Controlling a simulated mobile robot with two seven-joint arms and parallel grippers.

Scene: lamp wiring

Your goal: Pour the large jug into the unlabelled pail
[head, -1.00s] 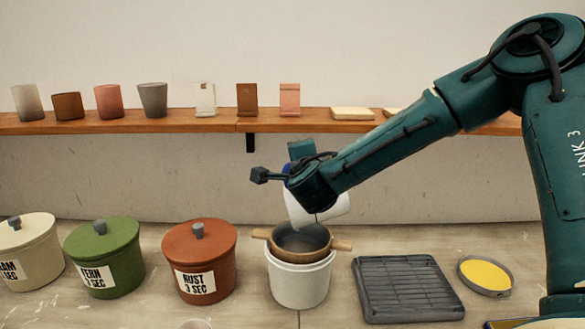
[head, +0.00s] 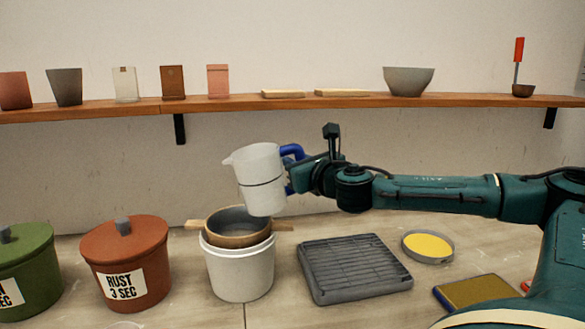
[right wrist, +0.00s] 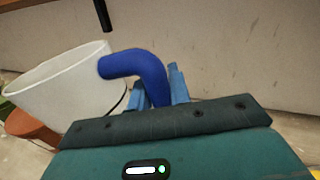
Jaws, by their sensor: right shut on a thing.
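The large jug (head: 259,180) is white with a dark line round it and a blue handle (head: 292,152). It is held in the air, nearly upright with a slight tilt, its spout to the left. My right gripper (head: 296,172) is shut on the handle, which also shows between the fingers in the right wrist view (right wrist: 140,68). The unlabelled pail (head: 239,272) is white and stands on the bench below and left of the jug. A round sieve with wooden handles (head: 237,240) rests on its top. The jug's contents are hidden. My left gripper is not in view.
A rust pail (head: 125,262) labelled "RUST 3 SEC" and a green pail (head: 25,260) stand to the left, both lidded. A grey ribbed rack (head: 354,268) and a yellow round dish (head: 428,246) lie to the right. A shelf (head: 330,101) runs behind with cups and tiles.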

